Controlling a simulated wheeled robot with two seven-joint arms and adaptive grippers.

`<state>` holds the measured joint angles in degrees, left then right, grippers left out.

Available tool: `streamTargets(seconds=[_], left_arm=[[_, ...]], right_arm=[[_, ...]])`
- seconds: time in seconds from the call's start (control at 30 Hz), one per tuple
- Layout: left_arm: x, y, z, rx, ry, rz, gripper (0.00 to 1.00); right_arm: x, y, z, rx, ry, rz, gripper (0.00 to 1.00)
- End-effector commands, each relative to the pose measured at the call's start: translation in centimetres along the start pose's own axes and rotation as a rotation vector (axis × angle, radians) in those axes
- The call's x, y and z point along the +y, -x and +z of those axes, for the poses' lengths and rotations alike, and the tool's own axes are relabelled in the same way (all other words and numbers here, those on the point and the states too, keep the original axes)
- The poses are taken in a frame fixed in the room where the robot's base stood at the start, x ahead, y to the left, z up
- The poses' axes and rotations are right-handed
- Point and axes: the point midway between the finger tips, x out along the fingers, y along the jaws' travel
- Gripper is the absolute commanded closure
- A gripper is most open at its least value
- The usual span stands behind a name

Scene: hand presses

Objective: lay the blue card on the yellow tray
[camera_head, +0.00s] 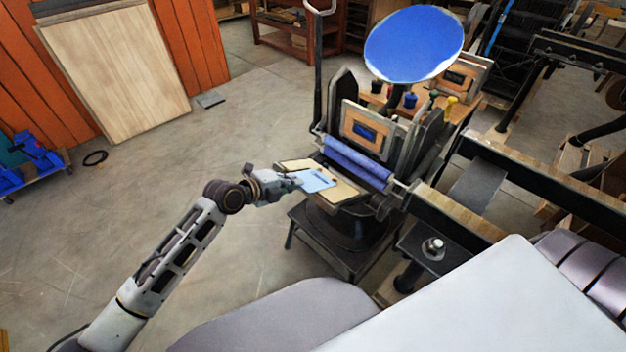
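The light blue card (317,180) is at the press, over the pale yellow tray (345,193). I cannot tell from this view whether the card touches the tray or is just above it. My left gripper (297,181) reaches in from the left, and its fingertips are at the card's left edge. It looks shut on that edge, though the fingertips are small here. The card covers part of the tray; the tray's far left and near right parts show. My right gripper is not in view.
The press has a blue roller (357,164) just behind the tray, upright dark side plates and a large round blue disc (414,44) above. A dark stand (335,246) is below. A second press's beams (530,180) fill the right. Open floor lies left.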

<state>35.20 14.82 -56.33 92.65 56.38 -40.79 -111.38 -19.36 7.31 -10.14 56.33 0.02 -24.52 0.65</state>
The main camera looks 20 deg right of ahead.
Motion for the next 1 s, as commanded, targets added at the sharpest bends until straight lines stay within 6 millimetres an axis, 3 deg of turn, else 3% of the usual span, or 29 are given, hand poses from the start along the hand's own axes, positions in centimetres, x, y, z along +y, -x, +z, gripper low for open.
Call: streamTargets(seconds=[1.0], left_arm=[[0.0,2.8,0.0,0.0,0.0,0.0,1.0]], right_arm=[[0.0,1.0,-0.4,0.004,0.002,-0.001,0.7]])
